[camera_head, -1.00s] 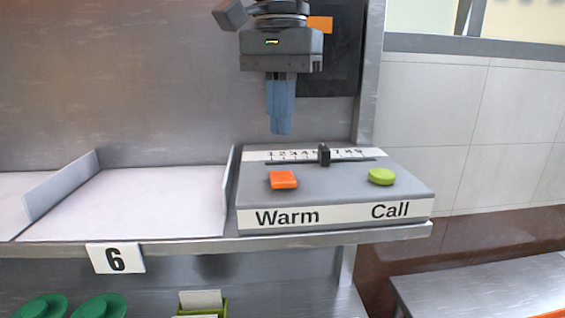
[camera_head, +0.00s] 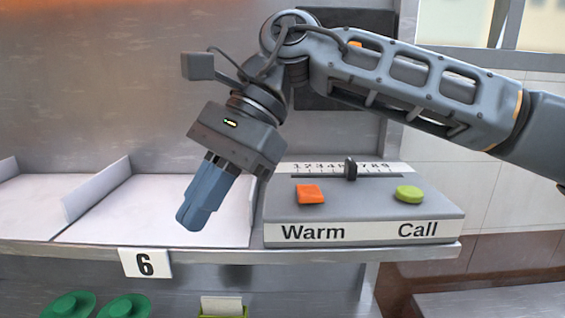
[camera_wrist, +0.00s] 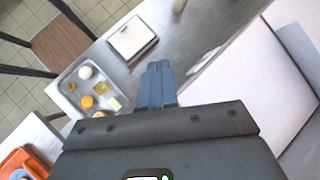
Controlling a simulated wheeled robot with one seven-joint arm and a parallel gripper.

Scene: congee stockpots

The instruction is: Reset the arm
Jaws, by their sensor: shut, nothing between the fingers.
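My gripper (camera_head: 190,222) is shut and empty, its blue fingers together and tilted down to the left. The blue fingers also show in the wrist view (camera_wrist: 158,68), pointing toward a counter. My arm reaches in from the right side of the head view, passing above the control box.
The grey control box (camera_head: 370,212) has an orange Warm button (camera_head: 310,194), a green Call button (camera_head: 409,194) and a black slider (camera_head: 350,168). The wrist view shows a food tray (camera_wrist: 92,90) and a white square item (camera_wrist: 132,38).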

